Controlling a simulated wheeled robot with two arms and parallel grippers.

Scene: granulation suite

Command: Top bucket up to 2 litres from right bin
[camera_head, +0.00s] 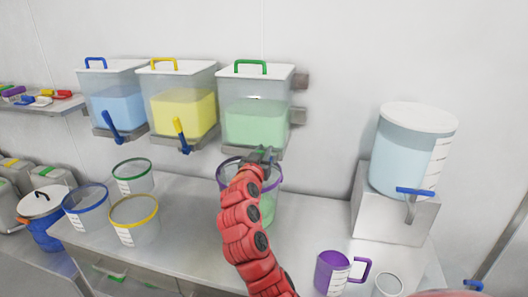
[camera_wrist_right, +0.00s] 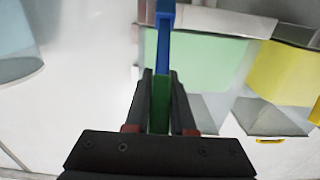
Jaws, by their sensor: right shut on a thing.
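The right bin (camera_head: 255,121), with a green lid handle, hangs on the wall and holds green material. The purple-rimmed bucket (camera_head: 273,200) stands on the bench below it, with green material inside; my arm covers much of it, so its level against the marks cannot be read. My right gripper (camera_head: 262,155) is at the bin's underside, above the bucket. In the wrist view it is shut on the green lever (camera_wrist_right: 160,103), and a blue bar (camera_wrist_right: 165,30) extends beyond. The bin (camera_wrist_right: 205,60) shows behind. My left gripper is not in view.
Blue (camera_head: 115,100) and yellow (camera_head: 180,108) bins hang to the left. Blue-rimmed (camera_head: 86,212), green-rimmed (camera_head: 133,180) and yellow-rimmed (camera_head: 134,225) buckets stand at the bench's left. A lidded tank (camera_head: 405,155), purple jug (camera_head: 331,272) and small cup (camera_head: 387,286) are at right.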

